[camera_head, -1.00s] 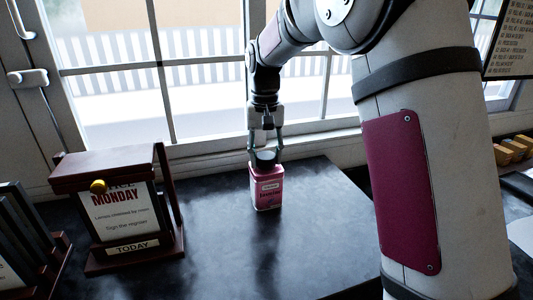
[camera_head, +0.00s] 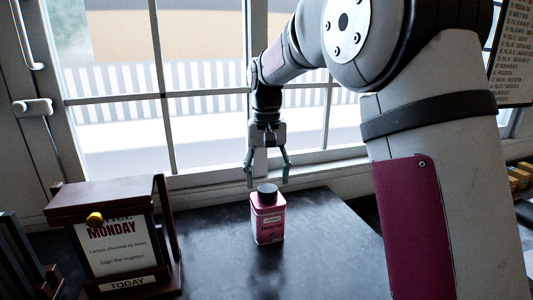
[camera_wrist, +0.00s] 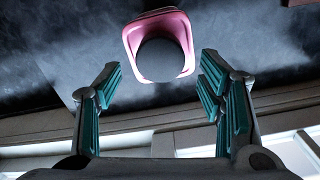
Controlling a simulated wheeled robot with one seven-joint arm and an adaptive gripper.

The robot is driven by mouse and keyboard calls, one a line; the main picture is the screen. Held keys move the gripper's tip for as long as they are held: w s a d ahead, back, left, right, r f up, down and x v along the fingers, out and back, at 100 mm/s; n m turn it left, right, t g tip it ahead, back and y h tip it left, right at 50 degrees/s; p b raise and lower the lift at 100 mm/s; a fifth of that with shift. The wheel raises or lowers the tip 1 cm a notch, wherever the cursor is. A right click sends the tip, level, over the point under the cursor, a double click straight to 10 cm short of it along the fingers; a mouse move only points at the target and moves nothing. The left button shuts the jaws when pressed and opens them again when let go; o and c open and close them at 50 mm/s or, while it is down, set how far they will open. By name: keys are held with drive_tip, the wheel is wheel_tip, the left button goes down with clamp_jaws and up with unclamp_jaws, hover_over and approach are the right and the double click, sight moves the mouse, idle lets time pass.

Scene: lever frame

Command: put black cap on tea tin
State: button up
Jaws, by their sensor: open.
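The pink tea tin (camera_head: 267,222) stands upright on the dark counter in the head view. The black cap (camera_head: 267,190) sits on top of the tin. In the wrist view the cap (camera_wrist: 160,59) shows as a dark disc within the tin's pink top (camera_wrist: 137,38). My gripper (camera_head: 267,180) is open and empty just above and behind the cap in the head view. In the wrist view its teal-padded fingers (camera_wrist: 161,92) are spread apart, with the tin beyond their tips. Whether the cap is fully seated cannot be told.
A dark wooden sign stand (camera_head: 115,235) with a MONDAY card stands on the left of the counter (camera_head: 325,240). A window (camera_head: 210,90) rises behind the counter. Yellow blocks (camera_head: 518,177) lie at the far right. The counter around the tin is clear.

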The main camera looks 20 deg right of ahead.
sight(267, 187)
wheel_tip(267, 187, up, 8)
drive_tip(key=b, duration=0.1)
drive_tip(key=s+r+t, duration=0.1)
drive_tip(key=s+r, duration=0.2)
drive_tip(key=s, duration=0.4)
drive_tip(key=s+f+n+t, duration=0.1)
drive_tip(key=s+f, duration=0.4)
drive_tip(key=s, duration=0.6)
drive_tip(key=s+f+n+t, duration=0.1)
drive_tip(key=s+f+t, duration=0.2)
drive_tip(key=s, duration=0.8)
drive_tip(key=shift+f+n, duration=0.3)
drive_tip(key=shift+f, duration=0.65)
drive_tip(key=shift+s, duration=0.1)
drive_tip(key=shift+c, duration=0.2)
